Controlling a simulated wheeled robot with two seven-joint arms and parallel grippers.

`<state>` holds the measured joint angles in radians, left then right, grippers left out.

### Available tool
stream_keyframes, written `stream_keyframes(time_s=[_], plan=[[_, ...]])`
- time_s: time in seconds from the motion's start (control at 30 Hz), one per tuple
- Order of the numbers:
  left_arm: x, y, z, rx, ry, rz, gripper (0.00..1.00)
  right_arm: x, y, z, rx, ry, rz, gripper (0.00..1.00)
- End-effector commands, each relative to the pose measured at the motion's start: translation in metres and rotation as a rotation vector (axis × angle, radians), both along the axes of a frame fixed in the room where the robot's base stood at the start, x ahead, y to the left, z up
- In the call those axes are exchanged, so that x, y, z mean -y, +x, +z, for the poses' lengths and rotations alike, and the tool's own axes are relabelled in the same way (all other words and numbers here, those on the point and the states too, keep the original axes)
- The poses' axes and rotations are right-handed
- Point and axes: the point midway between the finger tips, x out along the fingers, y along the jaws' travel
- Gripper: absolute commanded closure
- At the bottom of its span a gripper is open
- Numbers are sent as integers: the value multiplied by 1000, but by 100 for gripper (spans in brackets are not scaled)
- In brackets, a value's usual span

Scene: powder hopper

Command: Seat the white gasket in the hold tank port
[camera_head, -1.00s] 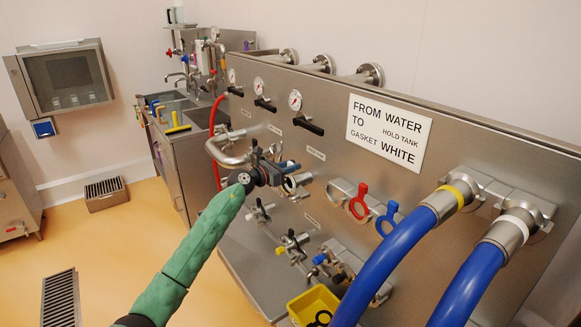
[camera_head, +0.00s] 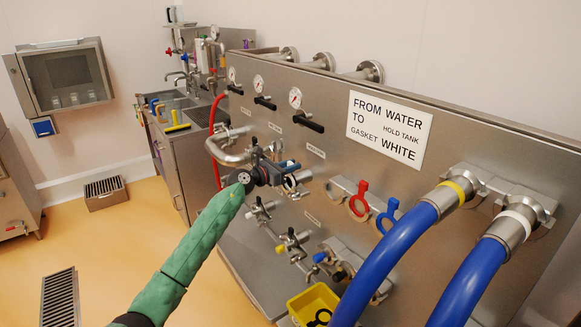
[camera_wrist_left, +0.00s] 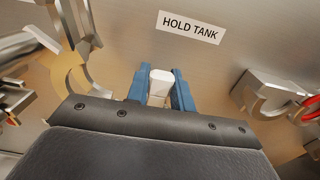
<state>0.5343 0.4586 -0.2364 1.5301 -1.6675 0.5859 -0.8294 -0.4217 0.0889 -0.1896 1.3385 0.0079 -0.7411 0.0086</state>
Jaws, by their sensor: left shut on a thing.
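My left gripper (camera_head: 287,166) is at the steel panel, its blue fingers pointing at it. In the left wrist view its blue fingers (camera_wrist_left: 160,90) are shut on a white piece, which looks like the tab of the white gasket (camera_wrist_left: 160,80). The gasket's ring cannot be made out. The HOLD TANK label (camera_wrist_left: 190,27) is on the panel just above and right of the fingertips. A steel port (camera_head: 301,177) shows beside the fingers in the head view, partly hidden by the gripper. Whether the gasket touches it, I cannot tell. My right gripper is not in view.
A red gasket (camera_head: 358,198) and a blue gasket (camera_head: 387,217) hang on the panel at right. Two blue hoses (camera_head: 393,256) curve down in front. A yellow bin (camera_head: 314,300) stands below. A bent steel pipe (camera_head: 228,147) is close left of the gripper.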

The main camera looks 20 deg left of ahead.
Motion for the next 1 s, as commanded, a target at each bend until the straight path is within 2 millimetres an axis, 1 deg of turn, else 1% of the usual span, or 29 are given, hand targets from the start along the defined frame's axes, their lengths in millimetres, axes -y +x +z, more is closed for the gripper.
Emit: stream_keyframes(time_s=[0.67, 0.7, 0.77, 0.8, 1.0], plan=[[1, 2, -4, -2, 0, 0, 91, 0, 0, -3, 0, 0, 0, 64], [1, 1, -3, -3, 1, 0, 71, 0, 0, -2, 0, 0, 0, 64], [1, 1, -3, -2, 0, 0, 59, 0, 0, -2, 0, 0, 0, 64], [1, 1, -3, -2, 0, 0, 51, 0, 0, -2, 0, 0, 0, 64], [1, 1, -2, -1, 0, 0, 51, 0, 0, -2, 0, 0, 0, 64]])
